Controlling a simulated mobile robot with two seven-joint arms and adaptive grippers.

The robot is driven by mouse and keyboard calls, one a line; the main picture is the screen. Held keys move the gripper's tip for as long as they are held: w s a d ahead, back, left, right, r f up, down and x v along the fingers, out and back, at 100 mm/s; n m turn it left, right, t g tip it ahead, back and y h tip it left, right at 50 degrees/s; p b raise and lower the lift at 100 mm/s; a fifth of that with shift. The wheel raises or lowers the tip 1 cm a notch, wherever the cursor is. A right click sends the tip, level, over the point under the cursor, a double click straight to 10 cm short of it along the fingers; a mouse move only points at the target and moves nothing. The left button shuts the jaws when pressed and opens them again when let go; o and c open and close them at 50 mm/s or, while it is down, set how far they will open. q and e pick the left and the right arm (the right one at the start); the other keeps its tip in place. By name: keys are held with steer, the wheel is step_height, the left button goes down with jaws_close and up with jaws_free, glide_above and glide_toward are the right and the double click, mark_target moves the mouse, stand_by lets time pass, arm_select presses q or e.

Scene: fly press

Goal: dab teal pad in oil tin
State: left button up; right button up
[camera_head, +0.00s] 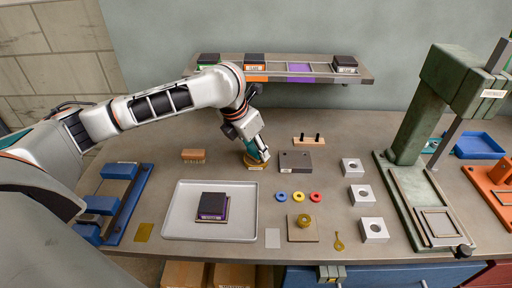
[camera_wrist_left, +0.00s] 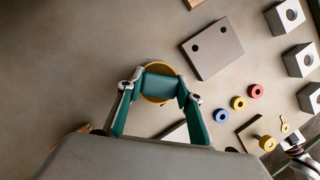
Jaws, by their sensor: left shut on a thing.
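The oil tin (camera_head: 254,165), a low round yellow-brown tin with a small label, stands on the bench near the middle. In the left wrist view its rim (camera_wrist_left: 153,99) shows around and behind the fingertips. My left gripper (camera_head: 257,156) points down directly over the tin, with its tips at the tin's mouth. It is shut on the teal pad (camera_wrist_left: 160,83), which shows as a dark teal block between the fingertips. The fingers hide part of the pad and tin, so I cannot tell whether the pad touches the inside.
A brush-like block (camera_head: 193,155) lies left of the tin, a dark two-hole plate (camera_head: 296,161) right of it. A grey tray (camera_head: 180,224) stands front left, coloured rings (camera_head: 298,197) front right, pale holed blocks (camera_head: 362,196) and the green press (camera_head: 410,130) farther right.

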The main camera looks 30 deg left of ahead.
arm_select(q)
steer(key=shift+r+p, duration=1.15)
steer(key=shift+p, duration=0.35)
step_height(320, 180, up, 2)
steer(key=shift+r+p, duration=0.2)
steer(key=shift+p, duration=0.85)
steer(key=shift+r, duration=1.1)
